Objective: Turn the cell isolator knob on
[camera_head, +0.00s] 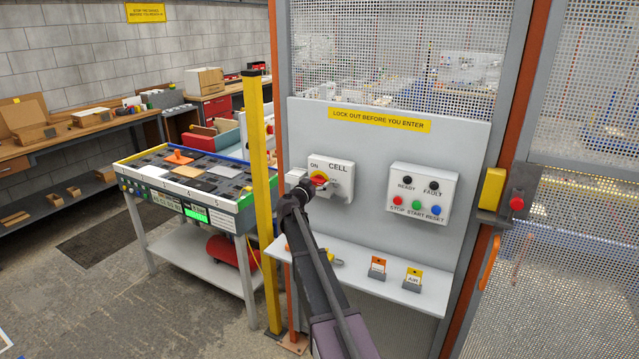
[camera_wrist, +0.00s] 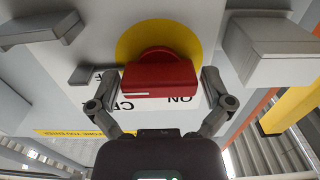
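The cell isolator is a white box (camera_head: 344,173) on the grey panel, marked ON and CELL. Its red knob (camera_head: 319,179) sits on a yellow disc, partly hidden by my gripper (camera_head: 304,188) in the head view. In the wrist view the red knob (camera_wrist: 160,78) lies crosswise on the yellow disc (camera_wrist: 192,40). A white line shows on its left part, toward the side with a partly hidden label ending in F. The ON label is below right, upside down. My gripper (camera_wrist: 160,85) is open, one finger on each side of the knob, with narrow gaps visible.
A button box (camera_head: 420,193) is on the panel's right. Below, a shelf (camera_head: 395,289) holds an orange tag (camera_head: 377,263) and a yellow tag (camera_head: 414,275) in stands. A yellow post (camera_head: 257,200) and a board table (camera_head: 190,250) stand left.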

